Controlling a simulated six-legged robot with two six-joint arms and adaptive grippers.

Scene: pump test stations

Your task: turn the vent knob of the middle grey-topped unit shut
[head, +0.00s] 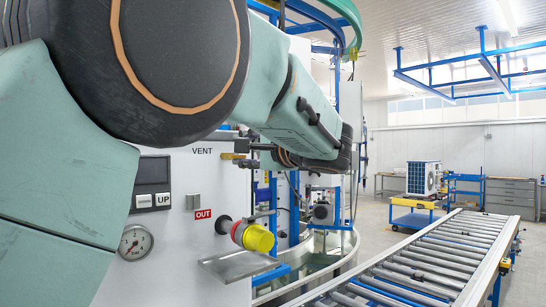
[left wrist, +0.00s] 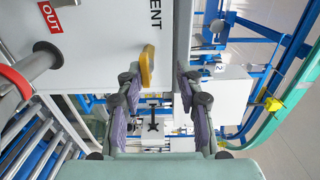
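The unit's white front panel (head: 180,225) carries the word VENT, a display with an UP switch and a round gauge. The yellow vent knob (left wrist: 147,66) is a narrow bar near the panel's edge in the left wrist view; in the head view it shows as a small brownish bar (head: 232,156) below VENT. My left gripper (left wrist: 160,82) is open, its two fingers spread. The knob lies near the fingertips, closer to the left-hand finger in the wrist view; I cannot tell whether they touch. My arm hides the unit's top. My right gripper is not in view.
Below the vent, an OUT port holds a yellow cap (head: 258,238) over a metal tray (head: 240,265). A roller conveyor (head: 430,265) runs along the right. Blue frames and pipes stand beyond the panel.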

